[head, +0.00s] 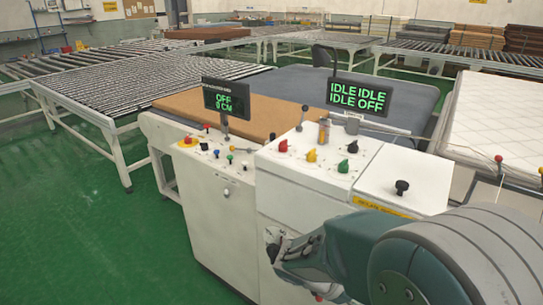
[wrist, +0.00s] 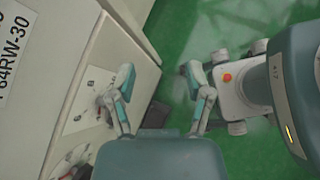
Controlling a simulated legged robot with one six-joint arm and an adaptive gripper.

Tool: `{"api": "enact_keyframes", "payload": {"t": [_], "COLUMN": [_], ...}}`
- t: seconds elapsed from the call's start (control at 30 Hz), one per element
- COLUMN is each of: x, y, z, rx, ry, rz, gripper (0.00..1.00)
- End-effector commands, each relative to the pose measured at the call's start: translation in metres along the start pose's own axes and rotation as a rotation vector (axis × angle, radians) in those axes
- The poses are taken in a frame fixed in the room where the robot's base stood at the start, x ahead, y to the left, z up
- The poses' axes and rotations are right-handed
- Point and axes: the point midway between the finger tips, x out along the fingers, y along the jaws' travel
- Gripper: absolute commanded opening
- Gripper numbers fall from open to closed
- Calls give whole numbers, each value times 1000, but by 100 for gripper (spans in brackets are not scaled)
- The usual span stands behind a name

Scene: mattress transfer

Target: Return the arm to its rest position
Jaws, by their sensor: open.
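My gripper (wrist: 158,82) is open and empty in the wrist view. Its two fingers are spread, with the cabinet side on the left and green floor between and beyond them. In the head view my gripper (head: 275,245) is low in front of the white control cabinet (head: 222,225), partly hidden by my arm. My arm comes in from the lower right and bends toward the cabinet front. I cannot tell from these views whether a finger touches the cabinet.
A white mattress (head: 495,125) lies at right. Roller conveyors (head: 140,80) stand behind. Green floor (head: 70,230) is clear at left.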

Motion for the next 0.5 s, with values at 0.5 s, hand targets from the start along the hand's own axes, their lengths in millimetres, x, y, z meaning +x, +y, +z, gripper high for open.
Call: {"api": "enact_keyframes", "payload": {"t": [0.5], "x": [-51], "y": [-55], "z": [60], "rx": [840], "ry": [571], "rz": [-241], "gripper": [65]}}
